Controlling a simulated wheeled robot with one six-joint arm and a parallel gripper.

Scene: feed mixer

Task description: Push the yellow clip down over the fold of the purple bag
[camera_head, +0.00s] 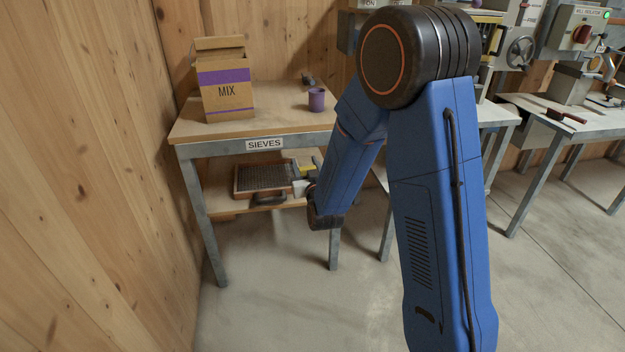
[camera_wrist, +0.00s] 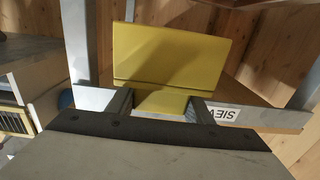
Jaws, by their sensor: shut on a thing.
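The purple bag (camera_head: 226,98) is a brown paper bag with purple bands and the word MIX. It stands upright on the left of the table top. The yellow clip (camera_wrist: 168,62) fills the middle of the wrist view, between the fingers of my gripper (camera_wrist: 158,104). My gripper (camera_head: 303,180) is shut on it and is at the front of the table, below the top and lower than the bag, to its right. A small yellow part of the clip (camera_head: 306,165) shows in the head view. The bag is not recognisable in the wrist view.
The table top (camera_head: 275,122) has a SIEVES label (camera_head: 264,144) on its front edge. A purple cup (camera_head: 316,99) stands right of the bag. A sieve tray (camera_head: 240,193) lies on the lower shelf near my gripper. A wooden wall (camera_head: 90,150) closes off the left.

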